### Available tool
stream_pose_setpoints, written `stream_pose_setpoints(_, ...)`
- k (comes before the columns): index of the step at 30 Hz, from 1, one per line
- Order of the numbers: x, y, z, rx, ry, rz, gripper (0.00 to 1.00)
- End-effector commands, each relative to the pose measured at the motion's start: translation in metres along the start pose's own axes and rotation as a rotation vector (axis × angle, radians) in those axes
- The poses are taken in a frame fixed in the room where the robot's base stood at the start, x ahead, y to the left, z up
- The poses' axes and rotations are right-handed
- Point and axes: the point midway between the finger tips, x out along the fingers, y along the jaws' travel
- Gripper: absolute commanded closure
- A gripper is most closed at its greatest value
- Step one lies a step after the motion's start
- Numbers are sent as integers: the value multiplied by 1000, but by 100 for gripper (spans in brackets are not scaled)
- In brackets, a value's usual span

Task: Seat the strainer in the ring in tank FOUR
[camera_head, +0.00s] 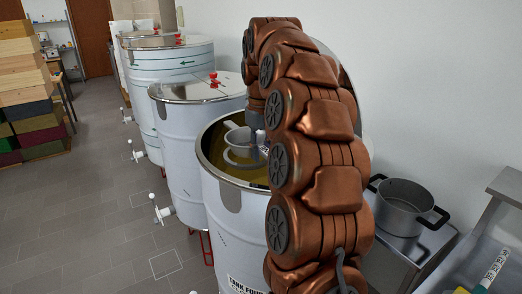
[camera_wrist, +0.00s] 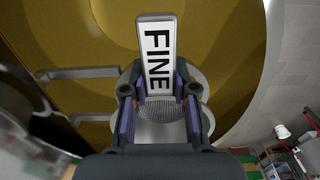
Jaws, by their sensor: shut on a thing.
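The tank marked FOUR (camera_head: 233,235) stands in front, open at the top, with golden honey inside. My gripper (camera_wrist: 161,108) is shut on the strainer, at the part with the white FINE label (camera_wrist: 158,57). The strainer (camera_wrist: 160,133) has a fine mesh and a pale metal rim, partly hidden by my fingers. In the head view the grey strainer (camera_head: 238,136) hangs inside the tank's mouth, above a pale grey ring (camera_head: 238,162). Grey bars (camera_wrist: 78,73) beside the strainer in the wrist view look like ring supports. I cannot tell whether strainer and ring touch.
A lidded tank (camera_head: 196,90) stands close behind, with more tanks (camera_head: 172,62) beyond. A grey pot (camera_head: 400,205) sits on a stand at right. Stacked wooden boxes (camera_head: 25,85) are at far left. My arm hides the tank's right side.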

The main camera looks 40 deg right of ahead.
Motion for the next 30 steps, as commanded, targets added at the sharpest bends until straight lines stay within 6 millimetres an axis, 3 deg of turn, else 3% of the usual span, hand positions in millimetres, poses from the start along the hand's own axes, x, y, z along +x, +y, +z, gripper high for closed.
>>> stream_pose_setpoints(30,20,0,0,1,0,0,100)
